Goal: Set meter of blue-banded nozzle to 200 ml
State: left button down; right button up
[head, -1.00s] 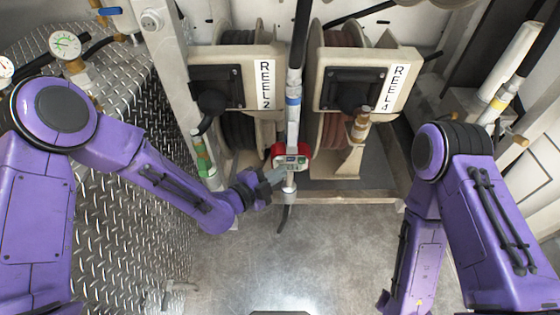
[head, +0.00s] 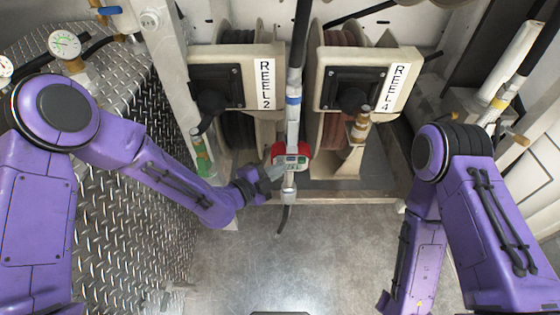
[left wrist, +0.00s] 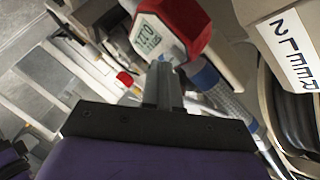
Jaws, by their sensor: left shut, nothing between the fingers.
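The blue-banded nozzle (head: 293,112) hangs upright in the middle of the head view, between the two reels, with a blue band on its grey shaft. Its red meter (head: 304,150) has a pale face with a small display and buttons. In the left wrist view the red meter (left wrist: 188,18) is close, its display tilted and its digits too blurred to read surely. My left gripper (head: 279,172) is shut and empty at the meter's lower left. Its fingertips (left wrist: 164,72) overlap the meter's lower edge; I cannot tell whether they touch. My right gripper is out of view.
Reel 2 (head: 265,84) and Reel 4 (head: 397,88) stand behind, either side of the nozzle. A green-banded nozzle (head: 201,158) is at left and a yellow-banded one (head: 498,102) at right. A gauge (head: 64,44) sits upper left. The floor in front (head: 320,255) is clear.

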aim_at(302, 160)
pick_arm(q)
jog(key=shift+w, duration=0.5)
dwell(0.3)
dwell(0.4)
jog(key=shift+s, duration=1.15)
jog(key=d, duration=0.6)
jog(key=shift+b, duration=0.45)
jog(key=shift+w, duration=0.3)
